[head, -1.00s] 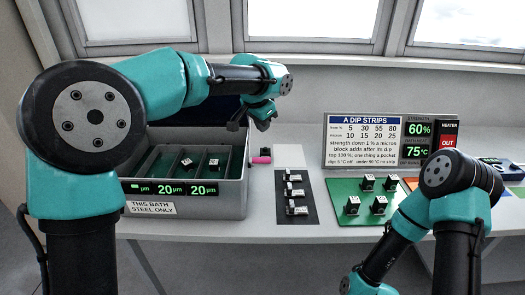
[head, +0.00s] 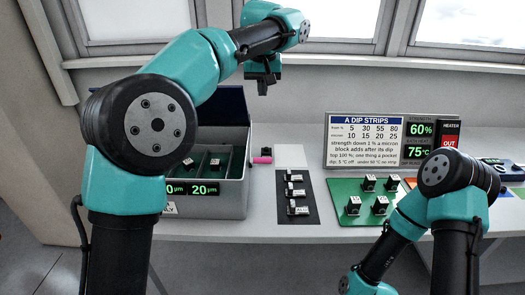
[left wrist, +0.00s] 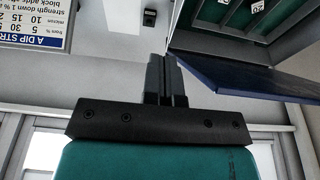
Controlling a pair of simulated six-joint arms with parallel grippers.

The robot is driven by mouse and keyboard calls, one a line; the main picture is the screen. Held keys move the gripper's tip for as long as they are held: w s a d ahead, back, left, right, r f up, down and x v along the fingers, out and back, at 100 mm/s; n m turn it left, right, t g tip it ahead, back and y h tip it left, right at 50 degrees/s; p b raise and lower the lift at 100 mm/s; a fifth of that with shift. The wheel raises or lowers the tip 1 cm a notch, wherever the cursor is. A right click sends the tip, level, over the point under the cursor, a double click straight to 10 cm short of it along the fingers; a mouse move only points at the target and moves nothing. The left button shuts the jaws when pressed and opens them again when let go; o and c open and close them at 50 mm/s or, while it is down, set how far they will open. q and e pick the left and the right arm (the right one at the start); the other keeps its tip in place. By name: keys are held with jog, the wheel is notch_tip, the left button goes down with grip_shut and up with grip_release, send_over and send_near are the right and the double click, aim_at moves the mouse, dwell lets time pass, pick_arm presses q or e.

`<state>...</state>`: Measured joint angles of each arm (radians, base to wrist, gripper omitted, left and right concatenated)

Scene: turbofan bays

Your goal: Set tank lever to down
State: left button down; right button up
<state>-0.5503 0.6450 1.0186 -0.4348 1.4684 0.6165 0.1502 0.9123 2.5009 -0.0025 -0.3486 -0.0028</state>
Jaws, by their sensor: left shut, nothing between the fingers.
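The tank (head: 233,205) is a grey box with green inside and a raised dark blue lid (head: 222,104), left of centre in the head view. The lid's edge also shows in the left wrist view (left wrist: 245,85). Beside the tank's right wall is a small pink bar (head: 261,160) with a black block (head: 267,151); it may be the tank lever, but its position is unclear. My left gripper (head: 263,88) is shut and empty, above and behind the tank's right side; its fingers show in the left wrist view (left wrist: 163,75). My right gripper is out of view.
A dark strip (head: 294,207) with several small blocks and a green board (head: 365,212) with several blocks lie right of the tank. A sign panel (head: 364,141) and a heater switch (head: 449,140) stand behind. A white pad (head: 291,156) is bare.

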pick_arm(q)
send_over(263, 162)
jog(key=w, duration=0.4)
jog(key=s+f+x, duration=0.1)
jog(key=s+x, duration=0.1)
jog(key=x, duration=0.8)
jog(key=s+x, duration=0.3)
jog(key=x, duration=0.6)
jog(key=shift+s+f, duration=0.45)
jog(key=shift+f, duration=0.4)
jog(key=shift+s+f, duration=0.45)
jog(key=shift+f, duration=0.4)
jog(key=shift+s+d, duration=0.1)
